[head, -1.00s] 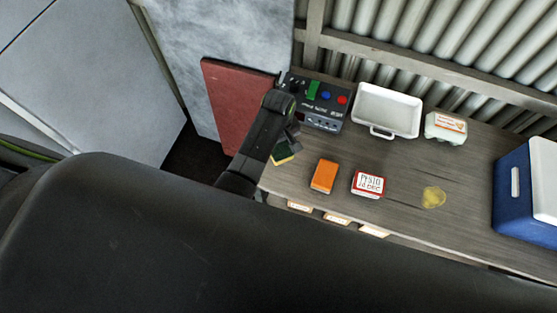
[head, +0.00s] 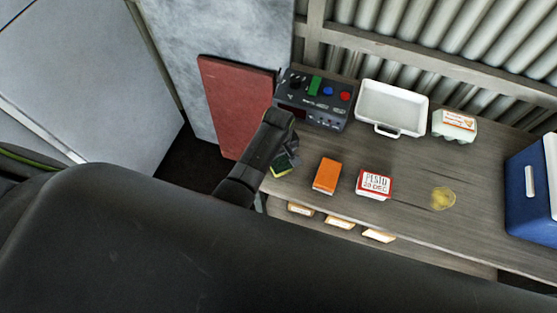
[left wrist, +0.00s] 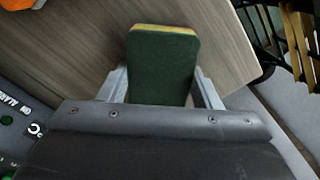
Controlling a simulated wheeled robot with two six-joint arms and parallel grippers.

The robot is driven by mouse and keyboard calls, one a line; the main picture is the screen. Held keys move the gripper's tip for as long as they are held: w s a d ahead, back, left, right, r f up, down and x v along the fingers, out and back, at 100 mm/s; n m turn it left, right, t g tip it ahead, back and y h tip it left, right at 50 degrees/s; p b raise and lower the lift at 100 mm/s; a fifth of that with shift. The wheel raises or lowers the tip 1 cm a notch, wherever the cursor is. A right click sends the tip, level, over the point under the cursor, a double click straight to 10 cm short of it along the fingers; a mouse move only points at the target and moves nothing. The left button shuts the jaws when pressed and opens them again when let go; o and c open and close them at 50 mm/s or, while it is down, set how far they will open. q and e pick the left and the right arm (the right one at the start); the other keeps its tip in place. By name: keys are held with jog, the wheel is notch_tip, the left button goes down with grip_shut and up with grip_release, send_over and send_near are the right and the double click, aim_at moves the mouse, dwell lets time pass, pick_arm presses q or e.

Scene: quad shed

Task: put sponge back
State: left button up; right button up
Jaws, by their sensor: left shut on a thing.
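The sponge (left wrist: 162,66) has a dark green face and a yellow edge. In the left wrist view it stands between the two fingers of my left gripper (left wrist: 163,85), which is shut on it. In the head view the sponge (head: 284,165) shows at the left end of the wooden bench (head: 410,213), below my left gripper (head: 287,157), which is partly hidden by its own arm. I cannot tell whether the sponge touches the bench. My right gripper is not in view.
On the bench are an orange block (head: 327,175), a pesto box (head: 374,184), a yellow stain (head: 442,198), a white tray (head: 391,107), an egg carton (head: 455,125), a black control box (head: 313,99) and a blue cooler (head: 530,190).

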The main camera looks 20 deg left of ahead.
aim_at(279, 158)
pick_arm(q)
jog(key=shift+f, duration=0.15)
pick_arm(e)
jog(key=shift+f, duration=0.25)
pick_arm(q)
jog(key=shift+f, duration=0.15)
jog(key=o, duration=0.9)
jog(key=shift+r+p, duration=0.55)
jog(key=shift+r, duration=0.05)
notch_tip(279, 158, up, 6)
jog(key=p, duration=0.6)
jog(key=shift+f, duration=0.1)
jog(key=shift+w+r+b, duration=0.1)
jog(key=shift+r+b, duration=0.25)
jog(key=shift+r, duration=2.3)
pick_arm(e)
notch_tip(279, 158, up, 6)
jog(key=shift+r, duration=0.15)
